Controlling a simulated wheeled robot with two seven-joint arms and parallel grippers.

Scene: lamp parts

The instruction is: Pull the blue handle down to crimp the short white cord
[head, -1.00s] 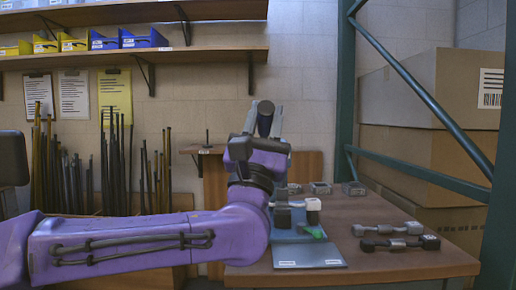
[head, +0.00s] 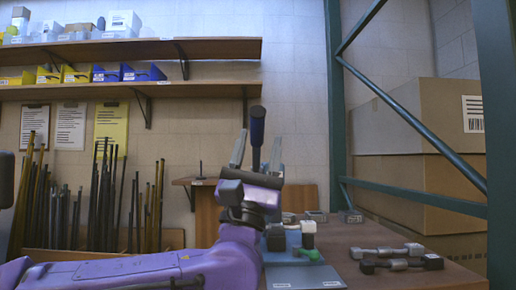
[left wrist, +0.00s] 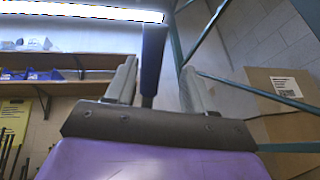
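The blue handle (head: 257,128) stands nearly upright in the head view, its dark top rising above my left gripper's fingertips. My left gripper (head: 258,150) is open, with one finger on each side of the handle in the picture and gaps on both sides. The left wrist view shows the handle (left wrist: 152,66) between the spread fingers of the left gripper (left wrist: 158,84). Whether the handle lies fully within the finger plane is hard to tell. The blue crimping tool (head: 293,238) is partly hidden behind my left wrist. I cannot make out the short white cord. My right gripper is not in view.
A white-topped block (head: 308,230) and a green piece (head: 309,253) are by the tool. Grey and black connector parts (head: 400,264) lie on the table's right. A green rack post (head: 334,120) and cardboard boxes (head: 420,150) stand at the right.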

